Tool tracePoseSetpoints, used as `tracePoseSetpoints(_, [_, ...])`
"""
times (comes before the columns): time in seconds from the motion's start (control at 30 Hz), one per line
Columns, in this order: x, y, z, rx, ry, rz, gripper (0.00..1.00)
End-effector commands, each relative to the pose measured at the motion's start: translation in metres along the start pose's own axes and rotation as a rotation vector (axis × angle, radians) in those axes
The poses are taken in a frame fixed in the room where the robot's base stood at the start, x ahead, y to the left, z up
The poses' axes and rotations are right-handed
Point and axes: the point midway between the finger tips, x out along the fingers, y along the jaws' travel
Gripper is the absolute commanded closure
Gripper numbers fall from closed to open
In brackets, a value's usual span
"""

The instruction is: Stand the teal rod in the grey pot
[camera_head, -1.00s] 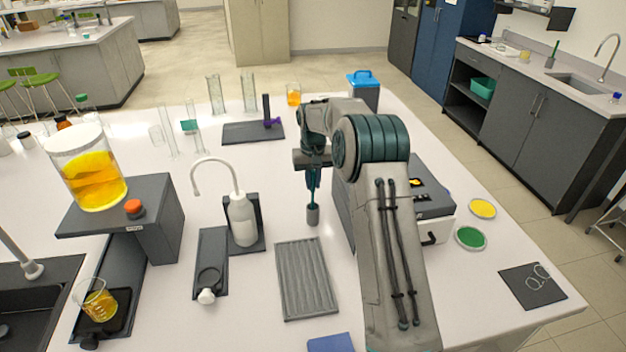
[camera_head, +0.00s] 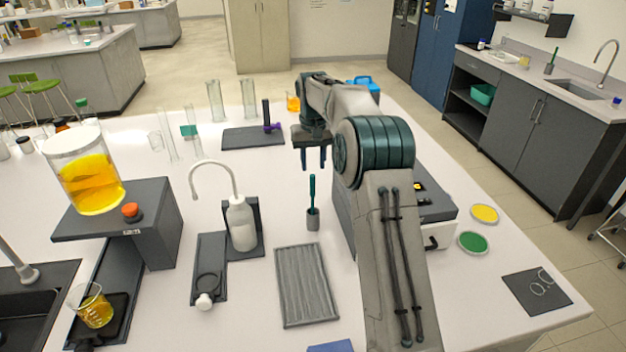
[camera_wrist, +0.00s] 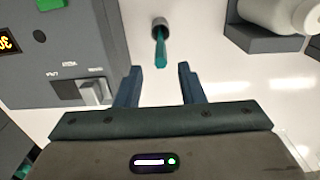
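The teal rod (camera_head: 312,190) stands upright in the small grey pot (camera_head: 313,220) on the white bench, its lower end inside the pot and its upper part above the rim. In the wrist view the rod (camera_wrist: 161,52) and the pot (camera_wrist: 160,24) show ahead of the fingers. My gripper (camera_head: 313,168) is above the rod, with its two fingers apart and nothing between them. It also shows open in the wrist view (camera_wrist: 159,72), apart from the rod.
A grey ribbed tray (camera_head: 306,286) lies in front of the pot. A white wash bottle (camera_head: 241,224) in a dark holder stands to the left. A grey instrument box (camera_head: 425,208) stands close on the right. Bare bench lies behind the pot.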

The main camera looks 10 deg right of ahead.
Motion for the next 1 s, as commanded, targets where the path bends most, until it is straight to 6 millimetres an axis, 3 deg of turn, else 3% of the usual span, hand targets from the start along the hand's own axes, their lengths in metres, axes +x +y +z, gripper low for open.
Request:
tracePoseSetpoints(0.1, [-0.02,0.0,-0.001,0.0,0.003,0.0,0.65])
tracePoseSetpoints(0.3, [-0.039,-0.001,0.001,-0.001,0.003,0.0,0.65])
tracePoseSetpoints(0.47, [-0.06,-0.004,0.019,-0.009,0.024,0.006,0.65])
tracePoseSetpoints(0.7, [-0.107,-0.008,0.086,-0.024,0.097,0.024,0.65])
tracePoseSetpoints(1.0, [-0.132,-0.008,0.192,-0.028,0.192,0.033,0.65])
